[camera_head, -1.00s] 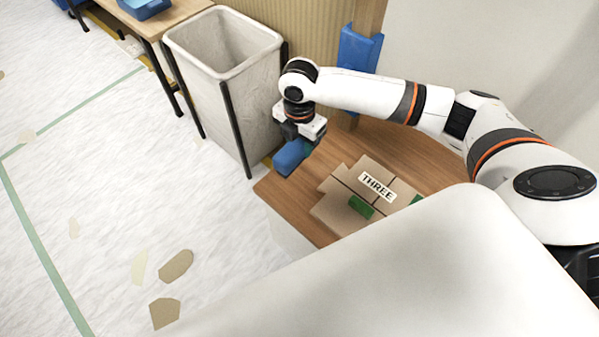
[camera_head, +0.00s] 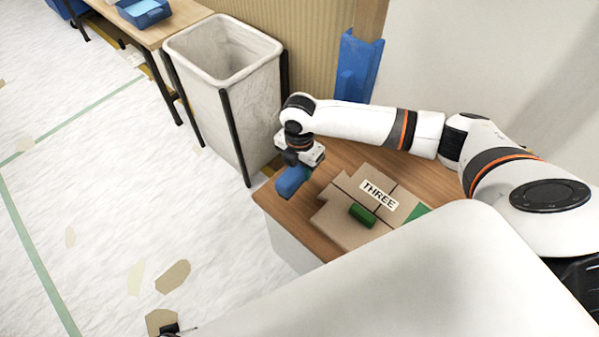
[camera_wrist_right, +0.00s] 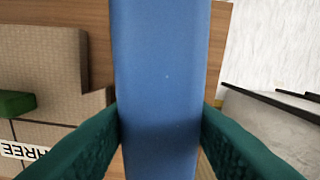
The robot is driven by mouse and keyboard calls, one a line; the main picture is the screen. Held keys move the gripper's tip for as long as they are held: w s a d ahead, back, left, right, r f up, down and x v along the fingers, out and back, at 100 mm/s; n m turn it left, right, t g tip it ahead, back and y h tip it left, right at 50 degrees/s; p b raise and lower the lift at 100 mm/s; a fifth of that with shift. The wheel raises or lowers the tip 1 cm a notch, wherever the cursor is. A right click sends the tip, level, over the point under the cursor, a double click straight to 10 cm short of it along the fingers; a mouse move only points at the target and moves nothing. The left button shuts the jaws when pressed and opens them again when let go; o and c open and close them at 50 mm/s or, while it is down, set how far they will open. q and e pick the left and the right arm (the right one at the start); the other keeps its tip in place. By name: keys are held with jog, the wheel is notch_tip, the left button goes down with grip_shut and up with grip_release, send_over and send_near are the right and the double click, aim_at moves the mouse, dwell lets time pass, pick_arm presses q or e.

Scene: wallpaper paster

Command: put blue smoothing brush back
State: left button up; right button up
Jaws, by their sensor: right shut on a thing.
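The blue smoothing brush (camera_head: 291,182) is a blue block in the head view, over the near left corner of the wooden tabletop (camera_head: 283,212). My right gripper (camera_head: 299,167) is shut on it from above. In the right wrist view, the brush (camera_wrist_right: 165,70) fills the middle between two dark green fingers (camera_wrist_right: 161,125). I cannot tell whether the brush touches the tabletop. My left gripper is not clearly in view.
A brown board labelled THREE (camera_head: 345,200) with a green block (camera_head: 362,215) lies right of the brush. A tall grey bin (camera_head: 215,110) stands behind left. A side table (camera_head: 165,30) holds a blue tray (camera_head: 143,11). Paper scraps (camera_head: 173,276) lie on the floor.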

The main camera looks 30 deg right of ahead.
jog(key=shift+f, duration=0.8)
jog(key=shift+f+p, duration=0.25)
jog(key=shift+p, duration=0.1)
jog(key=shift+f, duration=0.2)
pick_arm(q)
jog(key=shift+s+f, duration=0.25)
jog(key=shift+f, duration=0.65)
pick_arm(e)
jog(key=shift+f, duration=0.2)
jog(key=o, duration=1)
